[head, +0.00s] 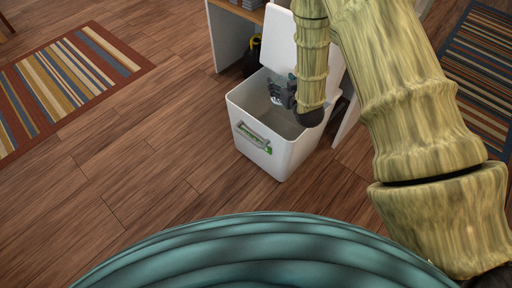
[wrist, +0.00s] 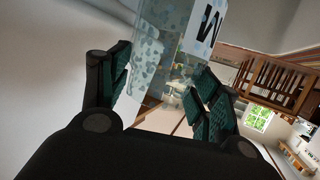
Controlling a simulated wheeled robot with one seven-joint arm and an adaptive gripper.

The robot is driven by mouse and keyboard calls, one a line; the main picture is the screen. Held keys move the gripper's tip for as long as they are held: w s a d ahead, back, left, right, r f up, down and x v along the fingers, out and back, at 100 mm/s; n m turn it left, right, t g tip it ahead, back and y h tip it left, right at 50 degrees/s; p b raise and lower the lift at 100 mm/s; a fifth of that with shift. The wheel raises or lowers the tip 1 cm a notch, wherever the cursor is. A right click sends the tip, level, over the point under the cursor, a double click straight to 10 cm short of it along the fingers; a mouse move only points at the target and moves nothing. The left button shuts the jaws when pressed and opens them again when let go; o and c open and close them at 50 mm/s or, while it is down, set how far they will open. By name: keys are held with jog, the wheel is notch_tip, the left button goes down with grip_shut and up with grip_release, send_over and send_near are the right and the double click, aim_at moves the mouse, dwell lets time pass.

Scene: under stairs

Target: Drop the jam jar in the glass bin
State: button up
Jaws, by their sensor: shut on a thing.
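A white bin (head: 268,160) stands on the wooden floor with its lid (head: 311,52) raised at the back. A green and grey patch marks its front; I cannot read any word there. My gripper (head: 279,98) is over the bin's open top, at the end of my arm. In the wrist view my gripper (wrist: 165,85) has its dark jointed fingers on both sides of a clear, blue-speckled jar (wrist: 163,42) with a white label bearing a dark letter. The jar's far end is cut off by the frame. In the head view the jar is mostly hidden by my gripper.
A white shelf unit (head: 229,38) with a wooden top stands behind the bin, with a dark and yellow object (head: 254,50) beside it. Striped rugs lie at the left (head: 65,82) and right (head: 482,75). The floor left of the bin is clear.

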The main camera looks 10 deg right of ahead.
jog(key=o, duration=1.3)
jog(key=shift+o, duration=0.2)
jog(key=v, duration=1.2)
jog(key=shift+f, duration=0.1)
